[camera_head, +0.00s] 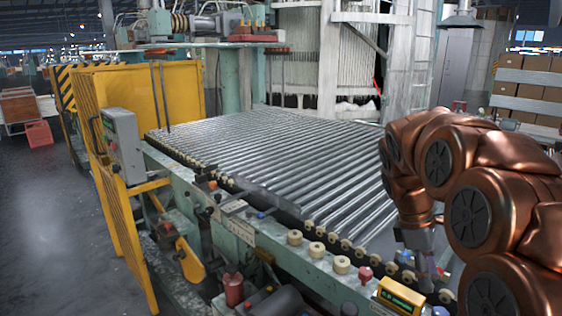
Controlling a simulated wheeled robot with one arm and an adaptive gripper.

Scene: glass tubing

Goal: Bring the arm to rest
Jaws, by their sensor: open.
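My copper-coloured arm (455,170) fills the right side of the head camera view, bent with its end pointing down. My gripper (428,272) hangs at the lower right, close to the near edge of the machine bed in the picture. It is small and partly lost against the machine parts behind it. It is open, and I see nothing held in it. Whether it touches the machine, I cannot tell.
A roller bed of glass tubes (270,150) spans the middle, with knobs along its green frame (240,228). A yellow guard (115,200) and grey control box (123,145) stand left. Open floor (50,230) lies far left. Boxes (535,90) are stacked back right.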

